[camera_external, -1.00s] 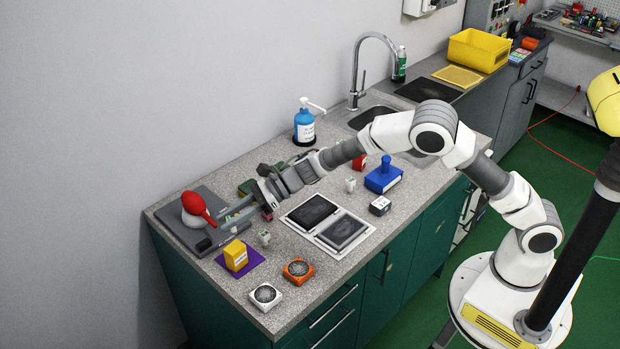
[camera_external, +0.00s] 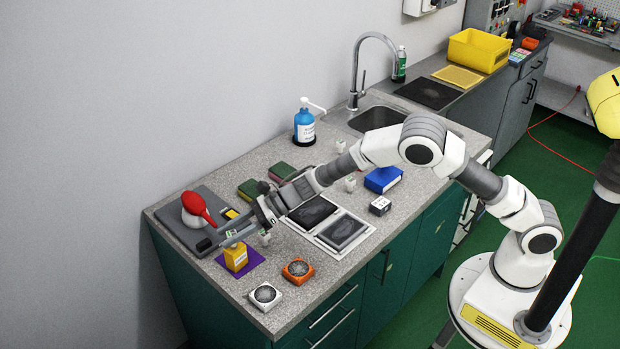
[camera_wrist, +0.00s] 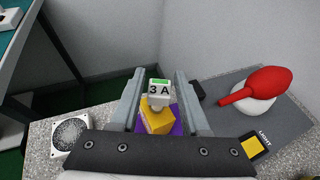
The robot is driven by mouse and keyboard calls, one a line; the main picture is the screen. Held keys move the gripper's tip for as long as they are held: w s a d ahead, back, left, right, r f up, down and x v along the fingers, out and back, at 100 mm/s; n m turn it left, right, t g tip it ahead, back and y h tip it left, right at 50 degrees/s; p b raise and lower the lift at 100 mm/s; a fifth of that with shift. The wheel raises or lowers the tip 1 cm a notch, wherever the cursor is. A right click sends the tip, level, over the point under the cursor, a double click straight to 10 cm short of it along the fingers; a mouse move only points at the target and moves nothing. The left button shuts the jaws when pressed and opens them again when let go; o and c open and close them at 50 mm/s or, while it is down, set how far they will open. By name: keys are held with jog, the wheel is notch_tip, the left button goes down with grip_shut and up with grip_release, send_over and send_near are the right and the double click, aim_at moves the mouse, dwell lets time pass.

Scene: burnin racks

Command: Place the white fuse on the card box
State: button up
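The white fuse (camera_wrist: 160,91), marked "3 A" with a green top, is between the fingers of my gripper (camera_wrist: 166,78) in the wrist view. My gripper appears shut on it. In the external view my gripper (camera_external: 223,238) is right above the yellow box (camera_external: 236,260), and the fuse (camera_external: 231,239) shows at the box's top. I cannot tell whether the fuse touches the box.
A grey board (camera_external: 184,232) with a red-and-white object (camera_external: 196,210) lies left of the box. Another small white piece (camera_external: 265,238) stands to its right. Orange (camera_external: 298,270) and white (camera_external: 265,296) fans sit in front. Framed dark panels (camera_external: 313,211) lie to the right.

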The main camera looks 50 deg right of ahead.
jog(key=shift+o, duration=0.9)
jog(key=shift+r, duration=0.1)
jog(key=shift+r+p, duration=0.2)
jog(key=shift+p, duration=0.25)
jog(key=b+v, duration=0.1)
jog(key=v, duration=1.1)
jog(key=shift+f, duration=0.15)
jog(key=shift+d, duration=0.1)
